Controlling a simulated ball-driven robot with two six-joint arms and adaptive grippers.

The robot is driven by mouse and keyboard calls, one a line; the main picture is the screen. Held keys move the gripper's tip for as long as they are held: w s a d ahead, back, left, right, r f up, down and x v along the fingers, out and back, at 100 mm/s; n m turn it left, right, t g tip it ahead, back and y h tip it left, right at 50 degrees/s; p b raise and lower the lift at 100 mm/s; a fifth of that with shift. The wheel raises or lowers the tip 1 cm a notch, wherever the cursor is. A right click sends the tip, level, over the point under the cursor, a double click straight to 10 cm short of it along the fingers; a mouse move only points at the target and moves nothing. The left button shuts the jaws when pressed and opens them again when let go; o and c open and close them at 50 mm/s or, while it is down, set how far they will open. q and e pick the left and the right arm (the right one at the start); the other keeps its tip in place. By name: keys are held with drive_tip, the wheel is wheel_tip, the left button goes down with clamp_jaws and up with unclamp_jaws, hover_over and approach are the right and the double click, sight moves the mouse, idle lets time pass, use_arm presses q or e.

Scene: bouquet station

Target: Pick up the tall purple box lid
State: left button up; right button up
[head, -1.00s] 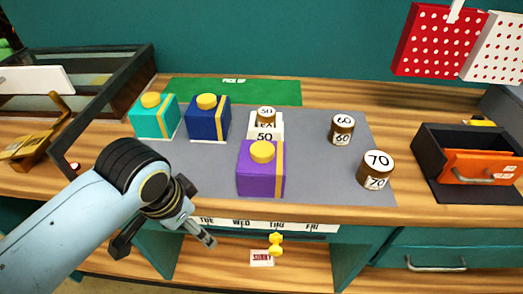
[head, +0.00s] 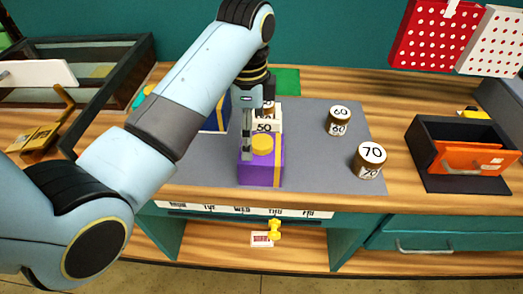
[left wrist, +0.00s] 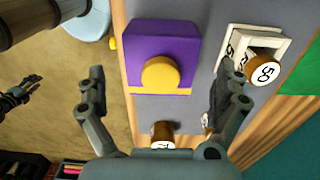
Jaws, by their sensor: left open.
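The tall purple box (head: 262,172), with a yellow knob (head: 262,144) and a yellow band, stands at the mat's front edge. It also shows in the left wrist view (left wrist: 180,40), its knob (left wrist: 160,73) between and beyond my fingers. My left gripper (head: 248,138) is open and empty, above and just behind-left of the knob in the head view. The left wrist view shows its fingers (left wrist: 162,78) spread wide. The lid seam is hard to make out. A dark gripper, seemingly my right one (left wrist: 16,97), shows small over the floor, its jaws unclear.
A white block holding a brown weight (head: 264,122) stands close behind the purple box. The blue box (head: 215,118) is partly hidden by my arm. Weights marked 60 (head: 339,121) and 70 (head: 369,160) stand right. The grey mat (head: 310,165) between is clear.

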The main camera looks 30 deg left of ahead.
sight(256, 141)
use_arm(q)
drive_tip(key=f, duration=0.1)
drive_tip(key=f+p, duration=0.1)
drive_tip(key=f, duration=0.1)
drive_tip(key=d+f, duration=0.1)
drive_tip(key=f, duration=0.1)
drive_tip(key=shift+w, duration=0.3)
drive_tip(key=shift+a+f, duration=0.1)
drive_tip(key=shift+f, duration=0.35)
drive_tip(key=shift+c, duration=0.3)
drive_tip(key=c, duration=0.8)
drive_tip(key=shift+r, duration=0.1)
